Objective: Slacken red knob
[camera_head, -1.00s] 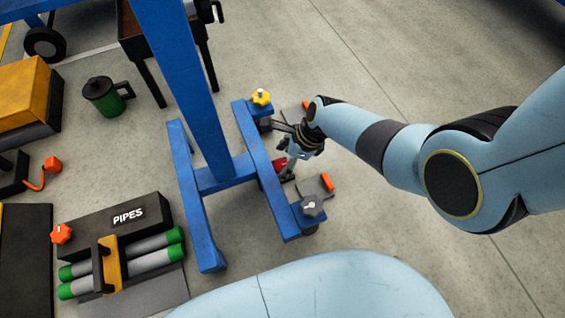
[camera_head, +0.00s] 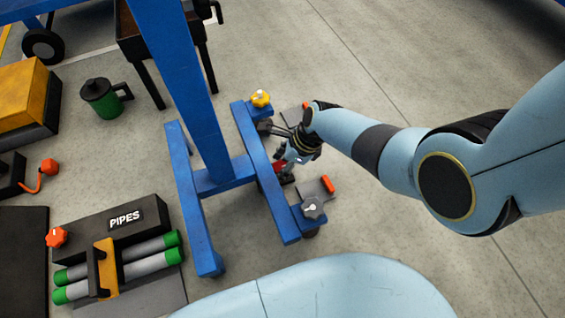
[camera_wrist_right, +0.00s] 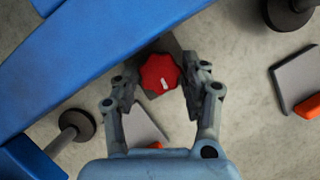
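The red knob (camera_wrist_right: 160,73) with a white mark sits beside the blue beam in the right wrist view. In the head view only a bit of the red knob (camera_head: 278,167) shows; my gripper hides the rest. My right gripper (camera_wrist_right: 159,76) is open, with one finger on each side of the knob. Small gaps seem to show between the fingers and the knob; I cannot tell whether they touch. In the head view the right gripper (camera_head: 282,159) is down at the blue frame's right side. My left gripper is not in view.
The blue frame (camera_head: 220,178) carries a yellow knob (camera_head: 260,98) and a grey knob (camera_head: 312,208). Wheel chocks with orange ends (camera_head: 328,184) lie near it. A pipes case (camera_head: 125,216) and a green can (camera_head: 100,98) stand left. The floor at right is clear.

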